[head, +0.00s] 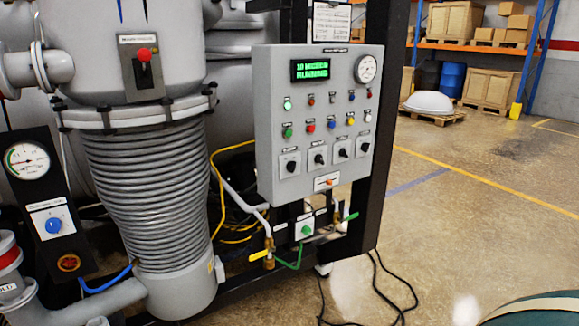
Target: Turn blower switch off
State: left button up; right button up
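A grey control panel (262,120) stands in the middle of the head view. Its lower row has several black rotary switches on white plates: the leftmost (290,163), the second (319,157), the third (343,152) and the rightmost (364,146). Their labels are too small to read, so I cannot tell which one is the blower switch, nor its setting. An orange switch (327,182) sits below them at the panel's bottom edge. Neither of my grippers shows in the view.
The panel has a green-lit display (311,70), a round gauge (366,69) and coloured buttons. A ribbed grey column (150,190) stands to its left. A small green-knobbed box (306,229) and hoses are below. Black cables lie on the floor. Open floor (460,210) is right.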

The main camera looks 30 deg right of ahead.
aim_at(291, 165)
jog(key=i+l+u, duration=0.1)
jog(key=l+u, duration=1.1)
jog(key=l, duration=1.75)
jog(key=k, duration=0.05)
